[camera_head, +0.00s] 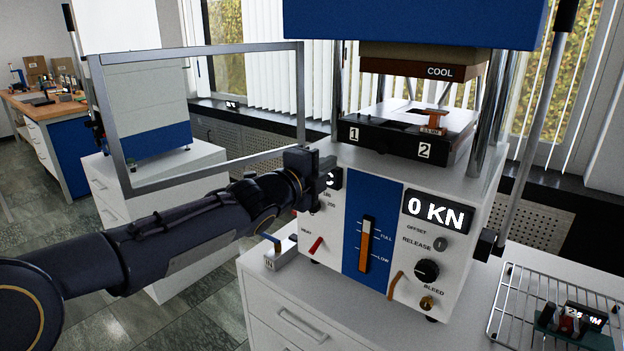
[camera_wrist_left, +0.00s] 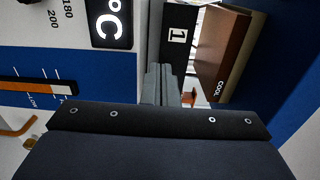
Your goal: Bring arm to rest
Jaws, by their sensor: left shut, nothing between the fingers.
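My left arm comes in from the left in the head view. Its gripper (camera_head: 318,162) is in front of the press (camera_head: 330,237), at the upper left of its front panel, and partly covers the temperature display. In the left wrist view the fingers (camera_wrist_left: 158,84) are shut together with nothing between them. They point toward the black plate edge marked 1 (camera_wrist_left: 178,38). I cannot tell whether the gripper touches the press. My right gripper is not in view.
The open guard frame (camera_head: 118,120) stands left of the press, just beyond my arm. A wire rack (camera_head: 505,308) sits on the counter at the right. The force display (camera_head: 435,211) reads 0 KN. A small metal block (camera_head: 280,257) sits at the counter's left edge.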

